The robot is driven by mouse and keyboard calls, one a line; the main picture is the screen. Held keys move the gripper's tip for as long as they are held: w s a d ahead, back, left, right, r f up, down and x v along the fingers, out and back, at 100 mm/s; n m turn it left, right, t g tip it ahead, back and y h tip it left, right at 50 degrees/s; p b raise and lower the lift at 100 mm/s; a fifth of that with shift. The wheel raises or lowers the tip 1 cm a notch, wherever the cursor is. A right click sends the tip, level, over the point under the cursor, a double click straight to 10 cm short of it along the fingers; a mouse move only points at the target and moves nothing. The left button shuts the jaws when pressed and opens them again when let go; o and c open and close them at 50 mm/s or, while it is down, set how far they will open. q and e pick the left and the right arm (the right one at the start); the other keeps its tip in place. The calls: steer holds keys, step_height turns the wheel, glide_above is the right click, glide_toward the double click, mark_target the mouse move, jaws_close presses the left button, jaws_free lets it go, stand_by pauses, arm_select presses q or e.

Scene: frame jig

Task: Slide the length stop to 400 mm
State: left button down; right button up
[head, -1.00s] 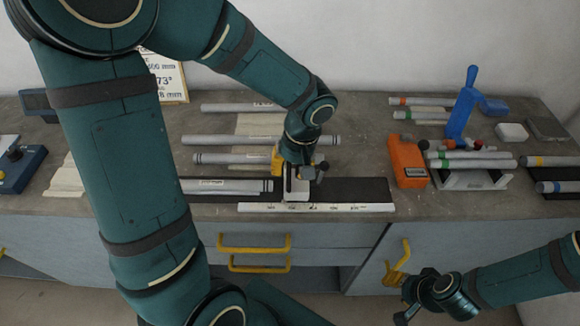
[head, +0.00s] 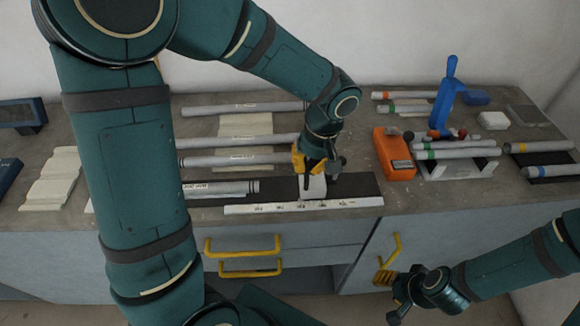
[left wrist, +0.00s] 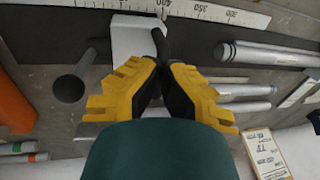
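The length stop is a white block (head: 313,189) on the dark track behind the white scale (head: 290,207). It also shows in the left wrist view (left wrist: 135,38), its edge close to the 400 mark. A dark round knob (left wrist: 70,88) sticks out beside it.
A labelled grey tube (head: 215,189) lies on the track left of the stop. More tubes (head: 245,142) lie behind. An orange device (head: 394,153), a blue upright tool (head: 445,95) and a tube rack (head: 460,168) stand at right. The track right of the stop is clear.

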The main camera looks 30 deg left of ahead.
mark_target(316, 180)
arm_select(q)
steer(key=shift+s+f, duration=0.1)
steer(key=shift+f, duration=0.05)
steer(key=c, duration=1)
jaws_free()
steer(key=r, duration=0.4)
steer(key=w+d+r, duration=0.1)
steer(key=r, duration=0.3)
steer(key=d+r, duration=0.1)
steer(key=r, duration=0.3)
steer(key=shift+w, duration=0.15)
